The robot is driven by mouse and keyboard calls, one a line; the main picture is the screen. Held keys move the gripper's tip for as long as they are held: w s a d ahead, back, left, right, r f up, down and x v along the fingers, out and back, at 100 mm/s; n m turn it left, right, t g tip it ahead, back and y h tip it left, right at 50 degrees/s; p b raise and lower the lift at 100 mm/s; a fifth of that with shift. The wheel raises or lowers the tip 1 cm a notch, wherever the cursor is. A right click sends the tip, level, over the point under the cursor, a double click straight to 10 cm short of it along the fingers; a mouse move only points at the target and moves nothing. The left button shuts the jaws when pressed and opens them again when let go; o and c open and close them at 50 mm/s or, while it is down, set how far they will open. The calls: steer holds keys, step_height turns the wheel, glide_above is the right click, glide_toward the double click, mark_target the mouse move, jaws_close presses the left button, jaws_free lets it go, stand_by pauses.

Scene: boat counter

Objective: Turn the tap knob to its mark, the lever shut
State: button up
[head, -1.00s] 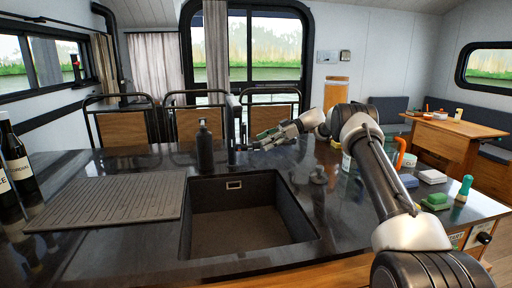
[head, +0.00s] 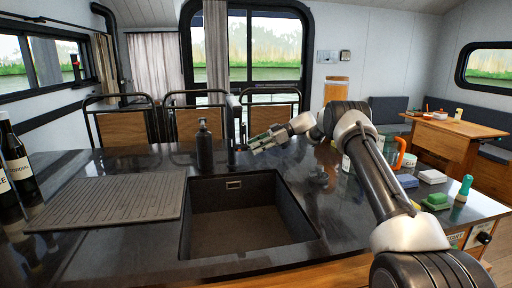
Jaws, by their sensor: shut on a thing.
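The black tap (head: 231,130) stands upright behind the sink, beside a dark soap bottle (head: 204,147). My gripper (head: 252,147) reaches in from the right and its fingertips are at the right side of the tap's body, low down, where the knob lever is. It is shut on the lever, which is small, dark and mostly hidden by the fingers. The mark on the tap is too small to make out.
The sink (head: 245,215) is open below my gripper. A ribbed drainboard (head: 105,204) and dark bottles (head: 14,165) are at left. Sponges (head: 436,201), a green-topped bottle (head: 463,190) and an orange-handled thing (head: 400,152) are at right. Chairs (head: 192,121) stand behind the counter.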

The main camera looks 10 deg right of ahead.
steer(key=shift+n+t, duration=0.7)
steer(key=shift+n, duration=0.3)
steer(key=o, duration=1)
steer(key=v, duration=1.2)
steer(key=shift+d, duration=0.1)
